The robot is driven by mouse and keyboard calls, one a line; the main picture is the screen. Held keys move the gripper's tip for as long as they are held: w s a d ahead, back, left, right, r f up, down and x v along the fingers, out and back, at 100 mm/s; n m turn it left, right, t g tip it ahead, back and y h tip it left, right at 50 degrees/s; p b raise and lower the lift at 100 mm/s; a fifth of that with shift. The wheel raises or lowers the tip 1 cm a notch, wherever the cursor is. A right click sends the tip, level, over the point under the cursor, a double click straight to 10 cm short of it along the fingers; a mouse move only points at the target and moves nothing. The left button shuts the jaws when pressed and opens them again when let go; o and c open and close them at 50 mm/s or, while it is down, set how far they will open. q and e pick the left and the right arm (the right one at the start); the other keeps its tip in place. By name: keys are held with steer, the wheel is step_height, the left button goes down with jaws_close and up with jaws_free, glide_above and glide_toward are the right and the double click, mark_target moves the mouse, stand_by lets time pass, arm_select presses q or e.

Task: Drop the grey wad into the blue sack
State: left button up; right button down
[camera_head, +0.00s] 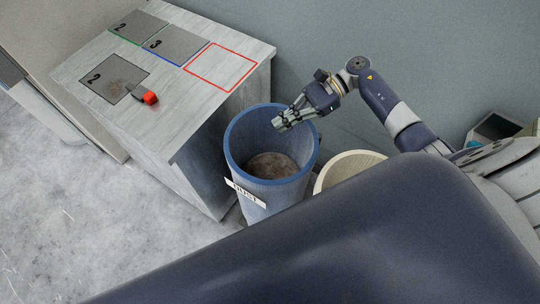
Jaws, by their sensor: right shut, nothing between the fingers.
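A blue round container (231,160) with an open top stands beside the table and carries a label that seems to read DUST. I take it for the blue sack. A grey-brown mass (272,166) lies low inside it; I cannot tell whether this is the grey wad or other contents. My right gripper (280,125) is over the container's right part, near the rim, its fingers shut with nothing between them. No separate grey wad shows elsewhere. My left gripper is not in view.
The pale table (183,130) holds several grey numbered plates, a red-outlined empty square (220,66) and a small red object (150,97). A cream round container (345,165), partly hidden, stands right of the blue one. Open grey floor (90,220) lies at the left.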

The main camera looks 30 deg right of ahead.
steer(key=shift+f, duration=0.1)
steer(key=c, duration=1.9)
jaws_free()
steer(key=v, duration=1.2)
